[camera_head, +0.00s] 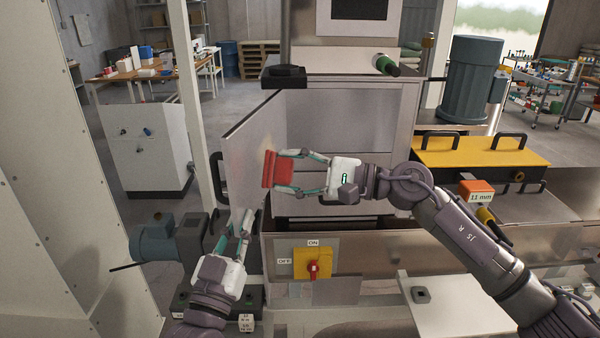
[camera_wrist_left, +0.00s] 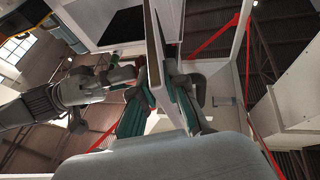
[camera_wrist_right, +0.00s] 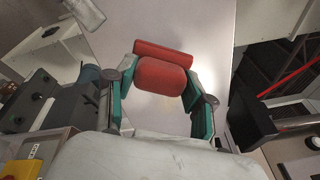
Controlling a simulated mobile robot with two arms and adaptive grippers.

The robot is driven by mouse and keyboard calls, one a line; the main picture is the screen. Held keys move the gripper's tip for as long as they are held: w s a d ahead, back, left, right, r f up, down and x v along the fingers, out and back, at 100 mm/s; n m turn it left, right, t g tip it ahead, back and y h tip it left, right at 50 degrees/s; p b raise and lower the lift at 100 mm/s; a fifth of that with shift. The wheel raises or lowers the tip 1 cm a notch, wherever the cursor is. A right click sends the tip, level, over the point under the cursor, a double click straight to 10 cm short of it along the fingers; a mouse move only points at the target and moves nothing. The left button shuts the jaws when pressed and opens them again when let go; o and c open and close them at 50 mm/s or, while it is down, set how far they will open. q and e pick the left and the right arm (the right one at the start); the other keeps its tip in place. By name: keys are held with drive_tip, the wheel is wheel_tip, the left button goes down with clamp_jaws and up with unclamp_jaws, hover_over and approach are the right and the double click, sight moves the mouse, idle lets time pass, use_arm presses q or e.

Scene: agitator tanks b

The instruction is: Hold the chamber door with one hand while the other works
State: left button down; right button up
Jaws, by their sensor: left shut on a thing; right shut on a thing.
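The chamber door (camera_head: 255,140) is a flat grey panel that stands open, its face angled toward the right. My left gripper (camera_head: 243,222) is shut on the lower part of the door; in the left wrist view its fingers lie on both sides of the panel (camera_wrist_left: 163,60). My right gripper (camera_head: 281,170) is shut on a red block-like tool (camera_head: 270,168) and holds it at the door's face. In the right wrist view the tool (camera_wrist_right: 163,76) sits between the fingers, with a second red bar beyond it close to the panel. Whether it touches the door is hard to tell.
A yellow switch plate (camera_head: 300,262) with a red knob sits below the chamber. A yellow lid (camera_head: 465,152) with black handles and an orange block (camera_head: 477,190) marked "11 mm" are at the right. A blue-grey motor (camera_head: 155,240) stands at the lower left.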

drive_tip(key=shift+x, duration=1)
idle(0.6)
drive_tip(key=shift+w, duration=0.1)
drive_tip(key=shift+w+d, duration=0.5)
drive_tip(key=shift+w, duration=1.25)
drive_tip(key=shift+w+d, duration=0.5)
drive_tip(key=shift+w, duration=1.25)
drive_tip(key=shift+w+d, duration=0.45)
drive_tip(key=shift+w, duration=1.3)
drive_tip(key=shift+s+a, duration=0.5)
drive_tip(key=shift+s, duration=1.25)
drive_tip(key=shift+s+a, duration=0.5)
drive_tip(key=shift+s, duration=1.25)
drive_tip(key=shift+s+a, duration=0.5)
drive_tip(key=shift+s, duration=1.35)
drive_tip(key=shift+r, duration=0.65)
drive_tip(key=shift+w+d, duration=0.45)
drive_tip(key=shift+w, duration=1.2)
drive_tip(key=shift+w+d, duration=0.45)
drive_tip(key=shift+w, duration=1.15)
drive_tip(key=shift+w+d, duration=0.45)
drive_tip(key=shift+w, duration=1.2)
drive_tip(key=shift+w+d, duration=0.2)
drive_tip(key=shift+w, duration=0.2)
